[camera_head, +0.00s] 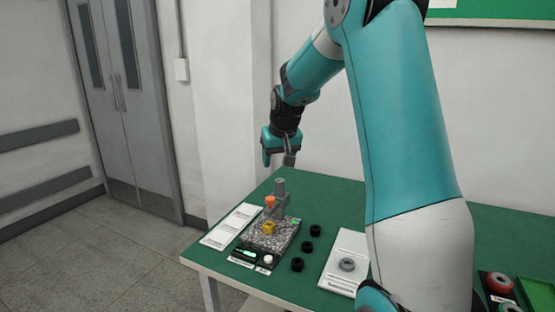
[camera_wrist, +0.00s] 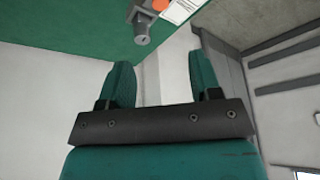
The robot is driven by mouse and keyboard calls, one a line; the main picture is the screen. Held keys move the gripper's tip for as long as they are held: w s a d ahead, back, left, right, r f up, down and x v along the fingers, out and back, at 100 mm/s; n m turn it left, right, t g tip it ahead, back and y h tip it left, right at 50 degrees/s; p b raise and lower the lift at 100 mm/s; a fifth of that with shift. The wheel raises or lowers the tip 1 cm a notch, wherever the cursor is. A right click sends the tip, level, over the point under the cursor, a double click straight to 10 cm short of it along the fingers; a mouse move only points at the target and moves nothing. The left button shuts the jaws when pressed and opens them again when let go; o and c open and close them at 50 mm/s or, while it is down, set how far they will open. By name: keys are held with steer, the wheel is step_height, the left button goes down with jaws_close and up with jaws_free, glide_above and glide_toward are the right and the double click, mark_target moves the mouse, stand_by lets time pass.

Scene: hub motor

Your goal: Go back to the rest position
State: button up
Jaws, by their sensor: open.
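My gripper (camera_head: 280,160) hangs at the end of my teal arm, above the far left part of the green table (camera_head: 330,188). In the wrist view my gripper (camera_wrist: 165,85) has its two teal fingers wide apart, with nothing between them. Below it in the head view stands a grey post fixture (camera_head: 281,200) with an orange part (camera_head: 270,202) and a yellow part (camera_head: 268,228), on a speckled base (camera_head: 285,240). The gripper is apart from the fixture. The fixture's post also shows at the top of the wrist view (camera_wrist: 142,25).
Several black rings (camera_head: 315,230) lie right of the base. A white card (camera_head: 345,246) carries a grey ring (camera_head: 347,265). White sheets (camera_head: 232,226) lie at the left edge. A red ring (camera_head: 499,283) sits at the right. A wall stands behind the table; grey doors (camera_head: 118,90) are at left.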

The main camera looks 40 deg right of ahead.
stand_by(0.4)
steer(key=s+a+r+n+y, duration=0.1)
steer(key=s+a+n+y, duration=0.2)
steer(key=a, duration=1)
steer(key=s+a+r+n+y, duration=0.1)
steer(key=s+a+n, duration=0.35)
steer(key=a, duration=0.75)
steer(key=s+a+n+g+y, duration=0.1)
steer(key=s+a+n+g, duration=0.1)
steer(key=s+a, duration=0.4)
steer(key=s+a+n+g+y, duration=0.1)
steer(key=s+a, duration=0.5)
steer(key=s, duration=0.7)
steer(key=shift+a+f+n+g, duration=0.15)
steer(key=shift+f+n+g, duration=0.25)
steer(key=shift+n, duration=0.55)
steer(key=shift+r, duration=0.1)
